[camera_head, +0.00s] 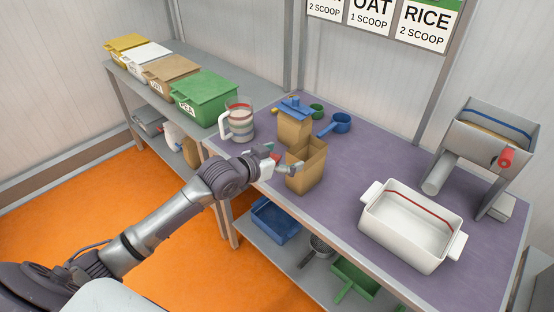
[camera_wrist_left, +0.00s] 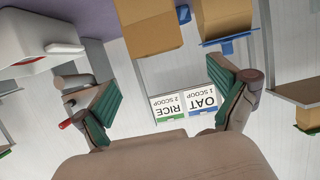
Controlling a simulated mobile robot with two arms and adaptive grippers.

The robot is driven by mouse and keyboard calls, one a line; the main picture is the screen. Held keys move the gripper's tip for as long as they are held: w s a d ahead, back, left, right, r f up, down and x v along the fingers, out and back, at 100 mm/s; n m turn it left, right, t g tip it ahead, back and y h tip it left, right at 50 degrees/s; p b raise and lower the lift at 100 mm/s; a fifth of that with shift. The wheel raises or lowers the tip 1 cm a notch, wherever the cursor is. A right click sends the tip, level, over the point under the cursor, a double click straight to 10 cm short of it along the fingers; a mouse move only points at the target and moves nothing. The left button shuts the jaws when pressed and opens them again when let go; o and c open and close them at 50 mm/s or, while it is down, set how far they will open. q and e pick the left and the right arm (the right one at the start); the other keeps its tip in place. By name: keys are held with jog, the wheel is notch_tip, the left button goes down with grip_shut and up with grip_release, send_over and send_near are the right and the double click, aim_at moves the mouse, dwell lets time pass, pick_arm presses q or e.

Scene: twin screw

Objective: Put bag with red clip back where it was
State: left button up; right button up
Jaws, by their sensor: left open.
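An open brown paper bag (camera_head: 305,166) stands upright on the purple bench top, and no clip shows on it. It also shows in the wrist view (camera_wrist_left: 150,25). A second brown bag (camera_head: 293,127), closed with a blue clip (camera_head: 296,109), stands behind it. I cannot clearly make out a red clip; a small red spot shows by my left gripper. My left gripper (camera_head: 281,160) is beside the open bag, at its left. Its fingers are apart and empty in the wrist view (camera_wrist_left: 168,103). My right gripper is out of view.
A striped jug (camera_head: 238,122) and a blue scoop (camera_head: 336,125) stand near the bags. A white tub (camera_head: 410,228) and a grey machine (camera_head: 487,145) are at right. Lidded bins line the left bench, including a green one (camera_head: 204,98). Trays lie on the shelf below.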

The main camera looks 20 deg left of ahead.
pick_arm(q)
jog(key=shift+v, duration=1.5)
